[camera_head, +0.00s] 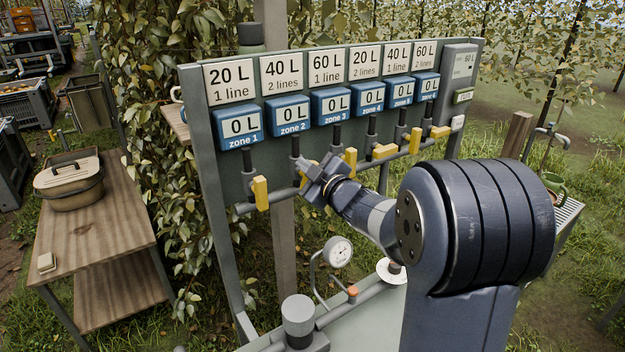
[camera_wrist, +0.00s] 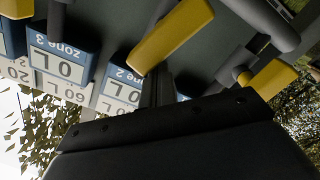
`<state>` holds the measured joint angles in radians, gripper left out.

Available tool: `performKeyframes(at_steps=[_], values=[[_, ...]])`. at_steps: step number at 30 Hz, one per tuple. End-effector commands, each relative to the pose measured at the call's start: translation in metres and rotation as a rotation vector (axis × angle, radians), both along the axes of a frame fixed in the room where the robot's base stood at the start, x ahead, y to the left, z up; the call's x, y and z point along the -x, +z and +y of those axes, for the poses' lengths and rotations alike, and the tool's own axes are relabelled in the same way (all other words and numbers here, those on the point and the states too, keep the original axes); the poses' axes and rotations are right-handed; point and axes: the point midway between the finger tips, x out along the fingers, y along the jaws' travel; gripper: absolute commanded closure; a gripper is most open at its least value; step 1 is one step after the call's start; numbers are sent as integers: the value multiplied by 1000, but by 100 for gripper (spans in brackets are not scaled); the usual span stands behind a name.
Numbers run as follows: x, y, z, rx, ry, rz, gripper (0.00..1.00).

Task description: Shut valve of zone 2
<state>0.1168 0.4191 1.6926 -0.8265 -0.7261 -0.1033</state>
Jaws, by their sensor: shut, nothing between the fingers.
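The zone 2 valve has a yellow handle (camera_head: 302,178), mostly hidden behind my gripper (camera_head: 313,184) in the head view. In the wrist view the zone 2 handle (camera_wrist: 172,35) lies slanted across the top middle. My gripper's fingers (camera_wrist: 157,85) are shut and empty, with their tips close to the handle's lower end; I cannot tell whether they touch it. The zone 2 meter (camera_head: 288,116) above it reads 0 L, under a sign (camera_head: 282,73) saying 40 L, 2 lines.
The zone 1 handle (camera_head: 260,193) and zone 3 handle (camera_head: 349,162) hang down on either side, close to my gripper. The zone 4 handle (camera_head: 384,151) lies sideways. A gauge (camera_head: 338,251) stands below. A wooden table (camera_head: 100,225) is at the left.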

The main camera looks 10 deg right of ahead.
Motion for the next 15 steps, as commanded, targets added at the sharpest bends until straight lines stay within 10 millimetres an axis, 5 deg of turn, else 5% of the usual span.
performKeyframes(at_steps=[15], values=[[-4, 3, -10, 0, -1, 2, 100]])
